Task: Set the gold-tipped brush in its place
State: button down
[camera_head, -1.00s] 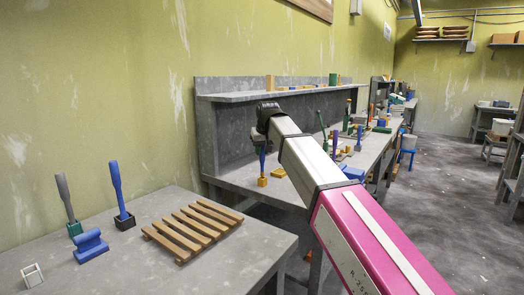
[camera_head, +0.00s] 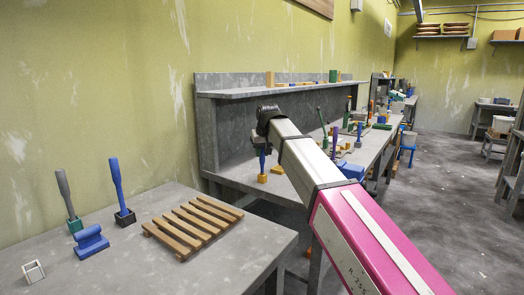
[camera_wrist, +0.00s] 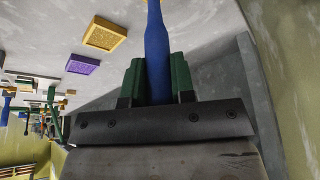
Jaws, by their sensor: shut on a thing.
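My gripper (camera_wrist: 156,80) is shut on the blue handle (camera_wrist: 158,50) of a brush, between its green fingers in the wrist view.
A near table holds a slatted wooden rack (camera_head: 193,225), a blue brush (camera_head: 117,190) and a grey one (camera_head: 66,197) in holders, a blue block (camera_head: 90,241) and a small white frame (camera_head: 33,271). A raised shelf (camera_head: 285,91) runs behind the bench. Several tools stand farther along.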

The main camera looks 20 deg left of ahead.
jog(key=shift+f, duration=1.15)
jog(key=c, duration=0.9)
grip_release()
jog(key=v, duration=1.1)
jog(key=shift+f, duration=0.1)
